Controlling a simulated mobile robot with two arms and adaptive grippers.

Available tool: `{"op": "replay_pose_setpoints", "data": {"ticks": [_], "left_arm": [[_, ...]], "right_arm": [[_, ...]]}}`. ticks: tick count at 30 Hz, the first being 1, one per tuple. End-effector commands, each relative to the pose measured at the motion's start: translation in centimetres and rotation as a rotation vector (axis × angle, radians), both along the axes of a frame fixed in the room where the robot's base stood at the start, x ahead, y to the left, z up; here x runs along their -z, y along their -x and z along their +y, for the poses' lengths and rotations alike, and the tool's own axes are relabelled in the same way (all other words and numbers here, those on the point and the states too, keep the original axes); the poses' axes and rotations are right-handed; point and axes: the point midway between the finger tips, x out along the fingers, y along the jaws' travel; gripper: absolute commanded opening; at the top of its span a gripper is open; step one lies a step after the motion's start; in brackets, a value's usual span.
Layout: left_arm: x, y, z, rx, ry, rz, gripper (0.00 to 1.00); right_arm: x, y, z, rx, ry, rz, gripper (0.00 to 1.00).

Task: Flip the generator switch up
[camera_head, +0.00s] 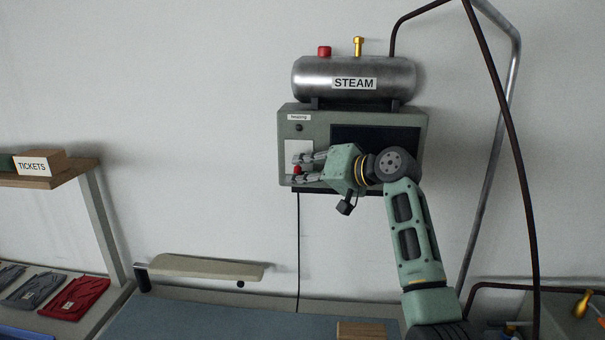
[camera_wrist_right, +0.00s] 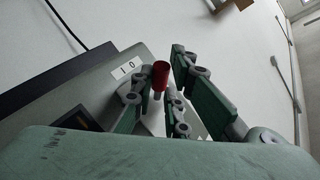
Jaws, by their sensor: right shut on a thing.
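The grey steam generator box (camera_head: 352,118) hangs on the wall with a pale switch plate (camera_head: 298,148) on its left front. The switch's red-tipped lever (camera_head: 297,169) shows low on that plate, between the fingers of my right gripper (camera_head: 299,171). In the right wrist view the red cylindrical tip (camera_wrist_right: 160,75) stands between the fingers, by a white "1 0" label (camera_wrist_right: 126,68). My right gripper is shut on the lever; the contact is partly hidden. My left gripper is out of view.
A steel STEAM tank (camera_head: 305,77) with red and brass fittings sits above the box. A dark pipe (camera_head: 505,110) and a grey pipe run down at the right. A cable (camera_head: 298,240) hangs below the box. The wall left of the box is clear.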

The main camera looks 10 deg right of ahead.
Motion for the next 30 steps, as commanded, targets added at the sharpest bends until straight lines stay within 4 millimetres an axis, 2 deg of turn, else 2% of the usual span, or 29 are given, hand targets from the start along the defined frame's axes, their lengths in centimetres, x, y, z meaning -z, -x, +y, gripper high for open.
{"op": "replay_pose_setpoints", "data": {"ticks": [14, 30], "left_arm": [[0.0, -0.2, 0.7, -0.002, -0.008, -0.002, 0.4], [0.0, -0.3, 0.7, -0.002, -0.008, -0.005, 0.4]], "right_arm": [[-0.4, 0.2, 0.0, -0.001, -0.013, 0.089, 0.0], [-2.2, 0.5, 0.1, -0.002, -0.088, 0.466, 0.0]]}}
